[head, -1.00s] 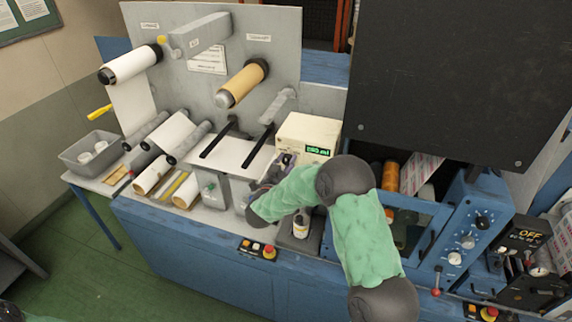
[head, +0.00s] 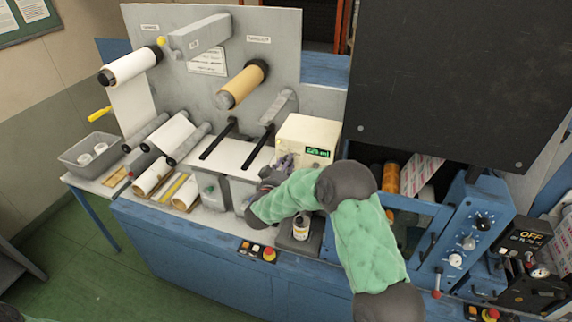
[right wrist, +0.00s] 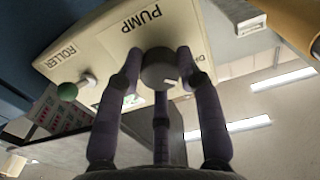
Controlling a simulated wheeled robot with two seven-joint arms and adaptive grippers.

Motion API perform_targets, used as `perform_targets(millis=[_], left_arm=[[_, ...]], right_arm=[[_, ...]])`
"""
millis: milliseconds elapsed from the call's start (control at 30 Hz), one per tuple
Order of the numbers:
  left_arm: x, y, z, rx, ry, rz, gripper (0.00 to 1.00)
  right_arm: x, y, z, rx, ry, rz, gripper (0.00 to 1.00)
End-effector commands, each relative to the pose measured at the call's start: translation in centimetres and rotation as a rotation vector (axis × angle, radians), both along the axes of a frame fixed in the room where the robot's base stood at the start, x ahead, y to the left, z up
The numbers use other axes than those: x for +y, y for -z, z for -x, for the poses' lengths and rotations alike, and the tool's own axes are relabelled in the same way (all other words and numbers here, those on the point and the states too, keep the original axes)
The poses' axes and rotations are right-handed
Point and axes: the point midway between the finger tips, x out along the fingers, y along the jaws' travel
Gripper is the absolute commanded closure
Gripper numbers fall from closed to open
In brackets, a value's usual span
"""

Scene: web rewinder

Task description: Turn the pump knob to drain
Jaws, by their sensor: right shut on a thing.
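The pump unit is a cream box (head: 308,133) with a green-lit display (head: 318,153), whose digits are too small to read surely. In the right wrist view the box face (right wrist: 110,50) carries the word PUMP above a round grey knob (right wrist: 160,70). A partly hidden label starting with "D" stands right of the knob. My right gripper (right wrist: 160,82) has its fingers around the knob, shut on it. In the head view my right gripper (head: 275,172) is at the box's front left, partly hidden by my arm. My left gripper is not seen.
A button panel with a red button (head: 269,254) is on the bench front.

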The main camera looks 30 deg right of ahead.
Motion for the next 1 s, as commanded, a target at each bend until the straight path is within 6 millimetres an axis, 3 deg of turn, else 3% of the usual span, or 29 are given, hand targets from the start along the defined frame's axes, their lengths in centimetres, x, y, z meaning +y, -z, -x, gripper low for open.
perform_targets(millis=[433, 467, 500, 533, 1000], left_arm=[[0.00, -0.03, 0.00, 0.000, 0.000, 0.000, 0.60], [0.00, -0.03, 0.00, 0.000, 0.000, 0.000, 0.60], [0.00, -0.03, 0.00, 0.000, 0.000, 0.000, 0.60], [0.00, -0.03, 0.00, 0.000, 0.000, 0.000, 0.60], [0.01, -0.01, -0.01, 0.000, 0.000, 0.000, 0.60]], right_arm=[[-0.11, -0.70, -0.19, -0.008, 0.000, 0.011, 0.96], [-0.10, -0.71, -0.19, -0.008, 0.000, 0.011, 0.55], [-0.10, -0.71, -0.19, -0.008, 0.000, 0.011, 0.44], [-0.10, -0.68, -0.18, -0.008, 0.000, 0.011, 0.40], [0.84, -0.19, 0.59, 0.002, -0.001, 0.007, 0.40]])
